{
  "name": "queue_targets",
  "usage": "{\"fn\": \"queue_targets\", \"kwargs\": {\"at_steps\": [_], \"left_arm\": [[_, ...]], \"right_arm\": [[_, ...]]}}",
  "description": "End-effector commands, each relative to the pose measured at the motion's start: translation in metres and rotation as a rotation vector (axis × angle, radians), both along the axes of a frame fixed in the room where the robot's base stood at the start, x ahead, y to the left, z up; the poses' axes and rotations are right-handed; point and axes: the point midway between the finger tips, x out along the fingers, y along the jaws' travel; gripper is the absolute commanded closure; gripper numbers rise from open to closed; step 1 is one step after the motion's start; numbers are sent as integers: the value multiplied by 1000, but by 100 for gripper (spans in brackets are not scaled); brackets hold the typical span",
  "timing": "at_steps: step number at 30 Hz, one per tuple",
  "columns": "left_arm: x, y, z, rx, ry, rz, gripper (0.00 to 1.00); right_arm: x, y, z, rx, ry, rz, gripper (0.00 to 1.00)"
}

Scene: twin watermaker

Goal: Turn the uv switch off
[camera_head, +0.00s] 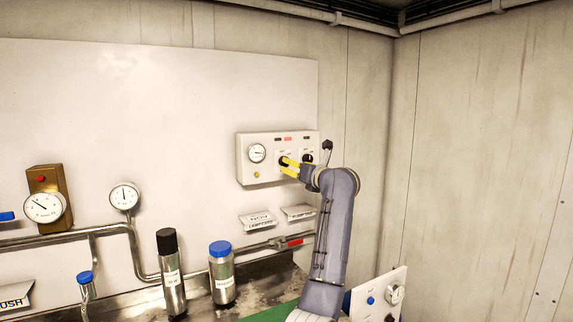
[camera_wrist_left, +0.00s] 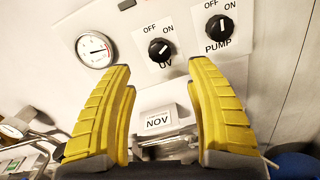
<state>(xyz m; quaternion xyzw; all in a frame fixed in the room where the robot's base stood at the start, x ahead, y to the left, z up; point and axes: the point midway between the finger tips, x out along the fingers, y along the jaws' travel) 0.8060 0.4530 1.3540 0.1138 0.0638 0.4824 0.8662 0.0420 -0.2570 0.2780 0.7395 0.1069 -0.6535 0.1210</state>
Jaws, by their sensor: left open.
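The UV switch (camera_wrist_left: 160,50) is a round black knob on the white control panel (camera_head: 262,141), with OFF printed at its upper left and ON at its upper right. Its white mark seems to slant up to the right, toward ON. My left gripper (camera_head: 287,165) is open, with two yellow fingers in front of the panel. In the left wrist view the fingertips (camera_wrist_left: 160,66) lie either side of and slightly below the UV switch, with nothing held. I cannot tell whether they touch it. In the head view the fingers partly cover the switch. My right gripper is not in view.
The PUMP knob (camera_wrist_left: 219,27) sits close right of the UV switch. A gauge (camera_wrist_left: 95,50) is to its left. Metal bottles (camera_head: 222,277) and pipes (camera_head: 145,273) are lower left. Wall around the panel's left is clear.

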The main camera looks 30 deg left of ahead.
Motion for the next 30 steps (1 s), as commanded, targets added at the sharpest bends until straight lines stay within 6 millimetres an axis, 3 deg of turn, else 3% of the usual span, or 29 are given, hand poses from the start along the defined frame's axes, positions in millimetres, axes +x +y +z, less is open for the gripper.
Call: {"fn": "queue_targets", "kwargs": {"at_steps": [3,12,20,30], "left_arm": [[10,20,0,1,2,3,45],[32,53,1,3,2,2,45],[40,65,0,1,1,1,45],[41,66,0,0,0,1,45]], "right_arm": [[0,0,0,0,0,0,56],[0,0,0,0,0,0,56],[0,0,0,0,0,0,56],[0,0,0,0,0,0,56]]}}
